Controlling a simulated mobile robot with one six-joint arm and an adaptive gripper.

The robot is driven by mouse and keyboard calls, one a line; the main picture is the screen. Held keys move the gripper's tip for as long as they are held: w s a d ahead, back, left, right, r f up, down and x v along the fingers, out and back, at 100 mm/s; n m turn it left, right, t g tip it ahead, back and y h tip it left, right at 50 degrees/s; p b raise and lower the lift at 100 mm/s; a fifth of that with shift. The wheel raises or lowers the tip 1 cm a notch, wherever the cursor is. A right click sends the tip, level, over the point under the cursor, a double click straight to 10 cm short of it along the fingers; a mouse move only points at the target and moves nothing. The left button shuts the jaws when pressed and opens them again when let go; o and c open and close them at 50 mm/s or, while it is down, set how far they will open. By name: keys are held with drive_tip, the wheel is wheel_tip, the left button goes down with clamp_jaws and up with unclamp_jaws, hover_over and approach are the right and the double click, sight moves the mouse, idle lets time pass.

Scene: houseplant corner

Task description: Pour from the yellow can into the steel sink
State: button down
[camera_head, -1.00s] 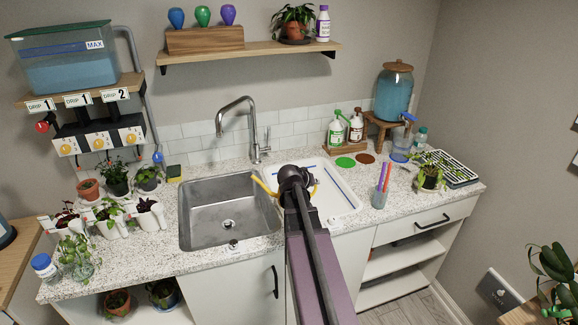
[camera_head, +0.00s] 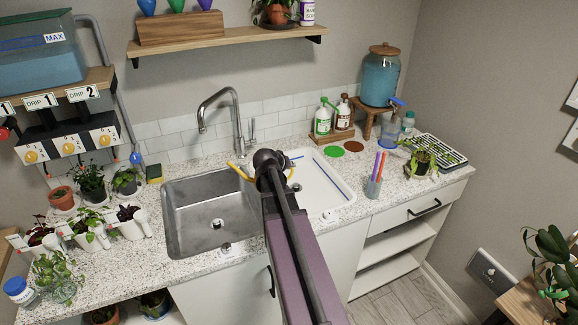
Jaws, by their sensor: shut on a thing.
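The steel sink (camera_head: 186,240) is set in the speckled counter left of centre, its basin empty with a drain in the floor. The yellow can is mostly hidden behind the dark end of my arm; its yellow spout (camera_head: 240,172) sticks out to the left, over the sink's back right corner in the picture, and a yellow curved part shows to the right. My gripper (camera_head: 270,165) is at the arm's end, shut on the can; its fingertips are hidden. No stream of water shows at the spout.
The tall tap (camera_head: 237,115) stands behind the sink, close to the can. A white drainer tray (camera_head: 325,185) lies right of the sink. A cup of coloured sticks (camera_head: 374,188) stands at the front right. Potted plants (camera_head: 130,222) crowd the counter on the left.

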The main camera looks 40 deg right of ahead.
drive_tip(key=shift+f, duration=0.1)
idle(0.3)
drive_tip(key=shift+w+a+f+b, duration=0.55)
drive_tip(key=shift+a+f+b, duration=0.25)
drive_tip(key=shift+a+b, duration=0.15)
drive_tip(key=shift+w+a+f+b, duration=0.55)
drive_tip(key=shift+a+f+b, duration=0.2)
drive_tip(key=shift+a+b, duration=0.15)
drive_tip(key=shift+w+a+r+h, duration=0.2)
drive_tip(key=shift+a+r+h, duration=0.05)
drive_tip(key=shift+h, duration=0.15)
drive_tip(key=shift+s+r+g, duration=0.1)
drive_tip(key=shift+g, duration=0.2)
drive_tip(key=shift+d+r+n+h, duration=0.1)
drive_tip(key=shift+r+n+h, duration=0.3)
drive_tip(key=shift+r, duration=0.05)
drive_tip(key=shift+r+n+g+h, duration=0.3)
drive_tip(key=shift+r+n+h, duration=0.1)
drive_tip(key=shift+r+h, duration=0.25)
idle(0.4)
drive_tip(key=shift+w+a+r+n+h+b, duration=0.2)
drive_tip(key=shift+a+r+n+h+b, duration=0.15)
drive_tip(key=shift+r+h, duration=0.25)
idle(0.9)
drive_tip(key=shift+w+a+r+n+h+b, duration=0.35)
drive_tip(key=shift+a+r+h+b, duration=0.2)
drive_tip(key=shift+h, duration=0.1)
idle(1.4)
